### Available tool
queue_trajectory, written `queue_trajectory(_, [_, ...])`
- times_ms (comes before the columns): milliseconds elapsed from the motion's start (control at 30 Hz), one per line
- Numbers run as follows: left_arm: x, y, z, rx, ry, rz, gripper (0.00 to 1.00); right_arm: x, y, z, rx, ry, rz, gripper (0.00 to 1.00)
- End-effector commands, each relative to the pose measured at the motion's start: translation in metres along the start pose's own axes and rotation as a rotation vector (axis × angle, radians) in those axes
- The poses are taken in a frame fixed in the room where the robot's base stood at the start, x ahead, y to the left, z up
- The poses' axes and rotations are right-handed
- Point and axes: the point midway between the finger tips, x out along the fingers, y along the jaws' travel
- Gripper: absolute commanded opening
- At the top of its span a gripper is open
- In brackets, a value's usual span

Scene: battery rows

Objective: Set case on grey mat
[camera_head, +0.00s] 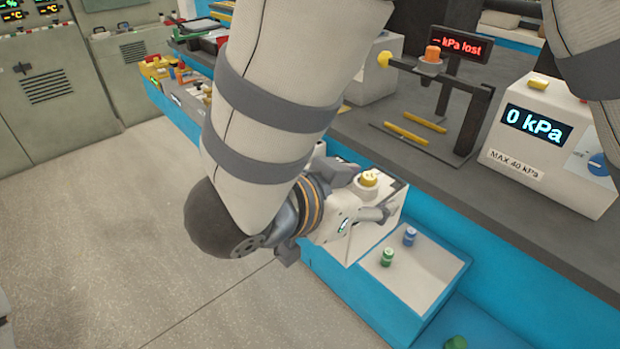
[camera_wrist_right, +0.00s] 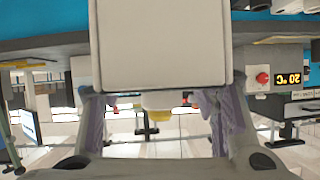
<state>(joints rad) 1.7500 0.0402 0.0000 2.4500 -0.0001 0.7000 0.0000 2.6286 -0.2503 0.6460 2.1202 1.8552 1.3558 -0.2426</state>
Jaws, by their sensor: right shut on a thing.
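My right gripper (camera_head: 352,205) is shut on a white box-shaped case (camera_wrist_right: 162,45), which fills the top middle of the right wrist view between the two fingers. In the head view the case (camera_head: 385,222) is partly covered by the gripper, and a yellow knob (camera_head: 369,178) shows at its top. It is beside the bench front, close to a pale tray. I cannot make out a grey mat apart from the grey bench top. My left gripper is not in view.
The pale tray (camera_head: 437,258) holds a green battery (camera_head: 387,257) and a blue battery (camera_head: 410,236). A press stand (camera_head: 470,115) and a white gauge box reading 0 kPa (camera_head: 545,150) stand on the grey bench (camera_head: 400,170). Open floor (camera_head: 100,230) lies left.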

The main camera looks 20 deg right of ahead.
Motion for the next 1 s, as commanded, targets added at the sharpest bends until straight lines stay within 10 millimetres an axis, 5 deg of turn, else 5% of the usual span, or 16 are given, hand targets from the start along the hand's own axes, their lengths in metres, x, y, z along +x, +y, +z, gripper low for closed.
queue_trajectory(467, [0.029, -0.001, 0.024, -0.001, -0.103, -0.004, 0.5, 0.095, -0.04, 0.006, -0.007, -0.003, 0.013, 0.0])
queue_trajectory(600, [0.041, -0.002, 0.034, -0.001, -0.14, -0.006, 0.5, 0.126, -0.049, 0.024, -0.01, -0.005, 0.011, 0.0])
queue_trajectory(867, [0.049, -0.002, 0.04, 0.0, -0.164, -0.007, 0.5, 0.153, -0.058, 0.034, -0.003, -0.002, 0.008, 0.0])
queue_trajectory(1000, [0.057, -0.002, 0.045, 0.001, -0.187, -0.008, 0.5, 0.168, -0.057, 0.057, -0.01, -0.001, 0.007, 0.0])
